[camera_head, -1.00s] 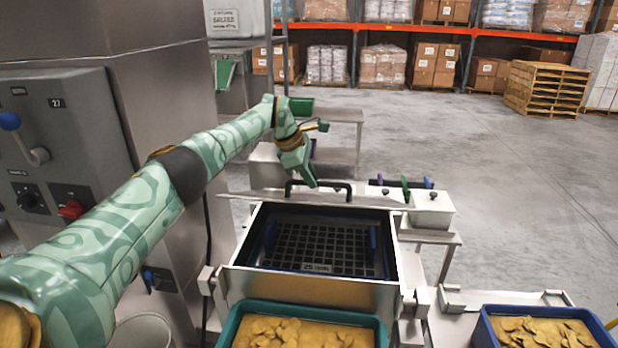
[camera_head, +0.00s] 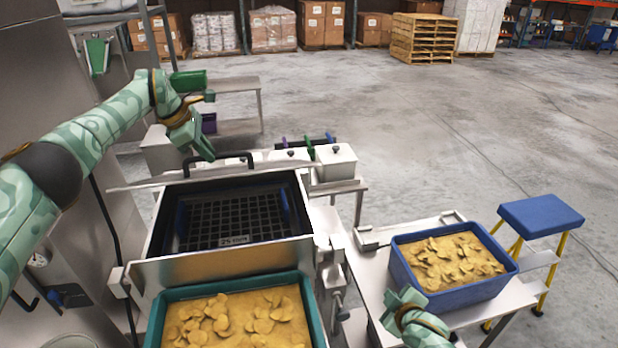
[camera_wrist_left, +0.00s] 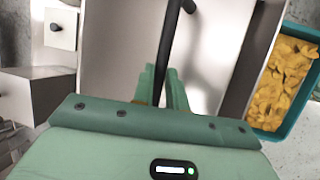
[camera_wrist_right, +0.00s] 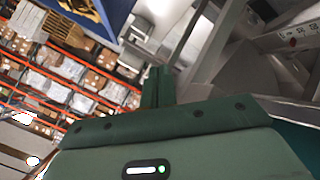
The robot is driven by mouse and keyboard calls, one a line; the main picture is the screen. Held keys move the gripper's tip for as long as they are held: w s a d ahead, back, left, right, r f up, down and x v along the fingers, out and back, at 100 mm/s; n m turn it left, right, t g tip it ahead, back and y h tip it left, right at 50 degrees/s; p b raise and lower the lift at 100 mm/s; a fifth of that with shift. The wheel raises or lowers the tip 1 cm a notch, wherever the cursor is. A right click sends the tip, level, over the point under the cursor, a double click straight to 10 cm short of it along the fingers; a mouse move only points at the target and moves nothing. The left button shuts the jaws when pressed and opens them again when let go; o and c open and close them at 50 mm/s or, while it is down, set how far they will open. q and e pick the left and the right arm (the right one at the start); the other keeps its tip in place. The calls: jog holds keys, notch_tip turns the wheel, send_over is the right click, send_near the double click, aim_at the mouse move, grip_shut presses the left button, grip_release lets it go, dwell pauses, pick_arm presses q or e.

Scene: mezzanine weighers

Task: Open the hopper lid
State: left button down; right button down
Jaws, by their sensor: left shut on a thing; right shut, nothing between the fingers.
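The hopper (camera_head: 225,262) is a steel box with a black inner rim and a dark grid (camera_head: 235,220) visible through its open top. The lid shows as a thin steel edge (camera_head: 150,186) behind the opening, with a black bar handle (camera_head: 232,155) along it. My left gripper (camera_head: 205,152) is shut on this handle at its left part. In the left wrist view the dark handle (camera_wrist_left: 177,25) runs between the fingers (camera_wrist_left: 164,80), over a pale steel panel.
A teal tub (camera_head: 310,305) of yellow chips stands in front of the hopper. A blue tub (camera_head: 450,301) of chips is on a steel stand at right, beside a blue-topped stool (camera_head: 540,217). A lidded steel container (camera_head: 336,165) stands behind the hopper.

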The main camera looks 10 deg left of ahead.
pick_arm(q)
jog(key=shift+a+f, duration=0.2)
pick_arm(e)
jog(key=w+a+r+n+t+y, duration=0.1)
jog(key=w+a+r+n, duration=0.1)
jog(key=a+r+n, duration=0.45)
jog(key=w+a+r+n+t+y, duration=0.1)
jog(key=w+a+r+n, duration=0.15)
jog(key=r, duration=0.75)
jog(key=s+a+r+n+y, duration=0.2)
jog(key=s+a+r+n, duration=0.75)
jog(key=n, duration=0.65)
jog(key=w+a+r+n, duration=0.1)
jog(key=w+a, duration=0.1)
jog(key=w, duration=0.4)
jog(key=w+a+r+n+t+h, duration=0.1)
jog(key=w+a, duration=0.1)
jog(key=w, duration=0.4)
jog(key=shift+a+r+n, duration=0.25)
jog(key=shift+a+n, duration=0.1)
jog(key=shift+n, duration=0.05)
